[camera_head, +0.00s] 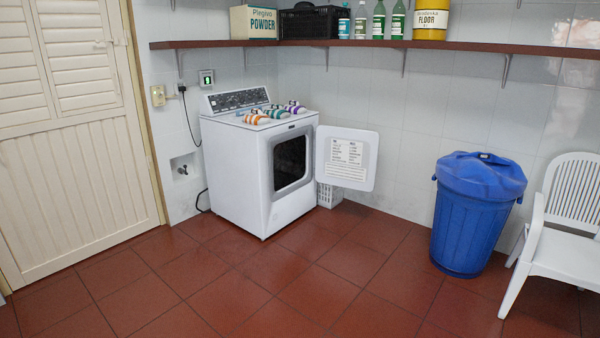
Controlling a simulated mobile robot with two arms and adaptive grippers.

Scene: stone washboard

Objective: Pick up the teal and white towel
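Several small rolled striped towels lie on top of a white front-loading machine (236,160) near the back left. The teal and white towel (276,112) lies between an orange and white towel (256,118) at its left and a purple and white towel (293,107) at its right. Another teal-looking piece shows behind, too small to tell apart. The machine's door (346,157) stands open to the right. Neither of my grippers shows in the head view.
A blue lidded bin (474,214) and a white chair (570,225) stand at the right. A shelf (420,45) with boxes and bottles runs above. A closed cream door (75,150) is at the left. The red tiled floor in front is clear.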

